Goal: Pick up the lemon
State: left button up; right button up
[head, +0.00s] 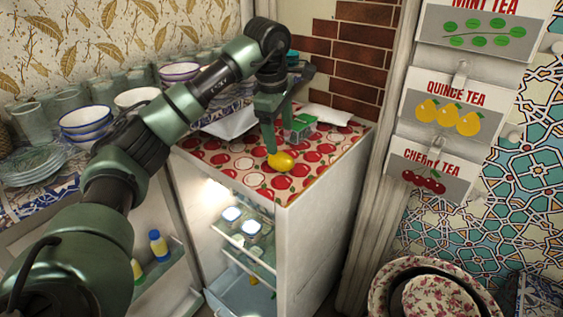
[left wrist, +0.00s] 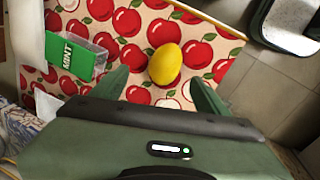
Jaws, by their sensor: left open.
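The yellow lemon (head: 281,161) lies on a cloth with red apples and pomegranates, on top of a white cabinet. It also shows in the left wrist view (left wrist: 165,64), ahead of and between the two finger tips. My left gripper (head: 283,147) is open and empty, reaching down over the cloth. One finger shows close beside the lemon in the head view. In the left wrist view the left gripper (left wrist: 160,88) has its fingers apart, with the lemon just beyond them. My right gripper is not in view.
A green-lidded mint box (left wrist: 76,58) sits left of the lemon in the left wrist view, and behind it in the head view (head: 299,127). A brick wall (head: 335,70) stands behind the cabinet (head: 315,240). Bowls (head: 85,120) and glasses crowd the left counter.

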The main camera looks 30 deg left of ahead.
aim_at(281, 153)
pick_arm(q)
jog(key=shift+a+f, duration=0.3)
jog(key=x, duration=0.2)
jog(key=p+x, duration=0.1)
jog(key=x, duration=0.1)
jog(key=p+x, duration=0.1)
jog(key=x, duration=0.1)
jog(key=shift+s+d+f, duration=0.25)
jog(key=shift+s+d, duration=0.1)
jog(key=shift+d, duration=0.05)
jog(key=shift+w+f, duration=0.1)
jog(key=shift+f, duration=0.2)
jog(key=c, duration=1.5)
jog(key=shift+r, duration=0.1)
